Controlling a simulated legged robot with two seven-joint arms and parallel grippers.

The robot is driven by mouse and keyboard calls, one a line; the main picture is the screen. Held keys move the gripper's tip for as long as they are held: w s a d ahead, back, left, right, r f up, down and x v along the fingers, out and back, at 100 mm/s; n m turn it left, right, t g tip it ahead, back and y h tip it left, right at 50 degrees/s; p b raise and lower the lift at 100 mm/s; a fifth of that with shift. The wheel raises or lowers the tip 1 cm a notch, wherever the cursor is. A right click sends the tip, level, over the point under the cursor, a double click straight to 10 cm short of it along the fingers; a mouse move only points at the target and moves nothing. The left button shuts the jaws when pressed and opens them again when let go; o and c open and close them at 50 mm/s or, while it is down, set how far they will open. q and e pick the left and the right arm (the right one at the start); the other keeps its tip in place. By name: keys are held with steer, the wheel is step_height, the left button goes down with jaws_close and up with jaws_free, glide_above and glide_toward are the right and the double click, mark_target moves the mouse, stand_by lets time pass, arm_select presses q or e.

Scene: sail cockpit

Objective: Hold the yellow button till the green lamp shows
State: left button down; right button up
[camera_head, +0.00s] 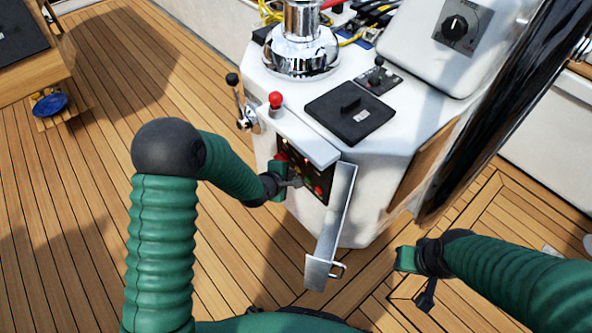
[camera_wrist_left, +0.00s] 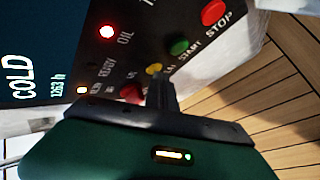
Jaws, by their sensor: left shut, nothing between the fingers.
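The yellow button (camera_wrist_left: 154,68) is on the dark engine panel (camera_wrist_left: 75,55), between a red button (camera_wrist_left: 130,92) and the green START button (camera_wrist_left: 180,46). My left gripper (camera_head: 295,183) is shut and empty, its tip at the panel. In the wrist view its fingers (camera_wrist_left: 159,80) reach the yellow button and partly cover it; they look to be touching, but how far it is pressed I cannot tell. I see no green lamp lit on the panel. My right gripper (camera_head: 427,295) is low at right, away from the panel.
A red lamp (camera_wrist_left: 107,31) marked OIL is lit; the screen reads COLD. A red STOP button (camera_wrist_left: 213,12) is beyond START. A metal flap (camera_head: 335,225) hangs beside the panel on the white console (camera_head: 345,150). A red-knobbed lever (camera_head: 276,100) stands above. Teak deck (camera_head: 80,200) is open at left.

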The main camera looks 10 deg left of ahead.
arm_select(q)
steer(key=shift+s, duration=0.1)
stand_by(0.5)
steer(key=shift+s+a+p, duration=0.4)
steer(key=shift+s+a, duration=0.1)
steer(key=shift+s, duration=0.1)
steer(key=shift+s+a+p, duration=0.45)
steer(key=shift+s+a, duration=0.35)
steer(key=shift+s, duration=0.2)
steer(key=shift+s+a+p, duration=0.4)
steer(key=shift+s+a, duration=0.35)
steer(key=shift+s, duration=0.2)
